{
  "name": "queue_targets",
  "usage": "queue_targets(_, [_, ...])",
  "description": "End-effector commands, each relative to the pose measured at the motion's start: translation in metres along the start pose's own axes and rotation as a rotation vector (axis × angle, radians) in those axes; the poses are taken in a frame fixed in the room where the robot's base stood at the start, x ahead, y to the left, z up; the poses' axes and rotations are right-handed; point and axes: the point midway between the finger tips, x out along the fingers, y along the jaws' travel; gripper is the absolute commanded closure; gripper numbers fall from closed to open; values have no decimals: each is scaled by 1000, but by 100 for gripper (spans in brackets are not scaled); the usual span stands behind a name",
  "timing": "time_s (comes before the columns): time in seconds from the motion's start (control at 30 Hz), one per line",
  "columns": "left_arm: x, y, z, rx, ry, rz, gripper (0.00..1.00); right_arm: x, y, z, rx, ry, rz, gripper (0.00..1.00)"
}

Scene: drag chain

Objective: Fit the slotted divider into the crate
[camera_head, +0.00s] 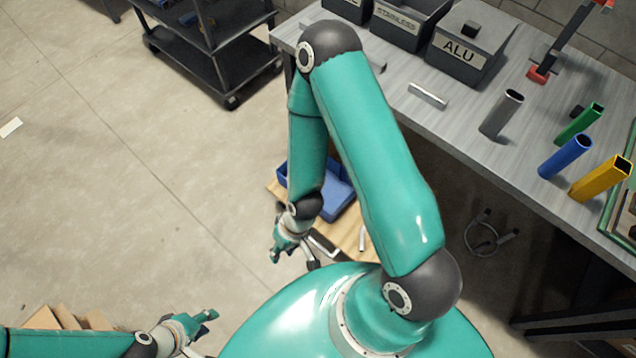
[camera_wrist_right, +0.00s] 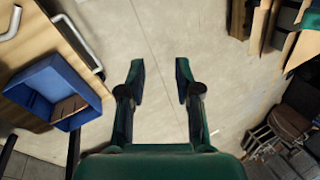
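The blue crate (camera_head: 343,203) stands on a low wooden top, partly hidden behind my right arm. In the right wrist view the blue crate (camera_wrist_right: 22,95) is at the left, with a brownish patch inside that I cannot identify. My right gripper (camera_head: 277,250) hangs to the left of the crate, apart from it. In its wrist view the right gripper (camera_wrist_right: 159,80) has its fingers spread, with only floor between them. My left gripper (camera_head: 208,317) is low at the left, far from the crate; its opening is unclear. I cannot make out the slotted divider for certain.
A grey workbench (camera_head: 455,125) with bins and coloured tubes runs along the right. A dark cart (camera_head: 215,55) stands at the back. Brown panels or boxes (camera_head: 62,318) are at the lower left. The floor at left is mostly clear.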

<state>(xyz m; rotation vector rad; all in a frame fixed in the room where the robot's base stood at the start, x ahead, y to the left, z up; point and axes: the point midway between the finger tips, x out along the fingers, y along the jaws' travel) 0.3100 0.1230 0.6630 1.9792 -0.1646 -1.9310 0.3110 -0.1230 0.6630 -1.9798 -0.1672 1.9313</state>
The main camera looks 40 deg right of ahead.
Motion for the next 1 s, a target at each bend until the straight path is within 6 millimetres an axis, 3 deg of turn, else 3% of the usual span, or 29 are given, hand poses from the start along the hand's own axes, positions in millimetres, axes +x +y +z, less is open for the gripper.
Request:
queue_targets(0.17, [29,-10,0,0,1,0,65,32,11,-24,-23,8,-8,67])
queue_targets(0.27, [58,-21,-1,0,0,0,65,62,26,-52,-56,12,-10,67])
queue_targets(0.43, [122,-44,-1,0,0,0,65,114,72,-118,-140,16,18,67])
queue_targets(0.6, [184,-66,-1,0,0,0,65,144,139,-184,-219,10,108,67])
queue_targets(0.8, [239,-86,-2,0,0,0,65,148,215,-238,-260,-11,242,67])
queue_targets(1.0, [262,-95,-2,0,1,0,65,136,257,-259,-262,-33,328,67])
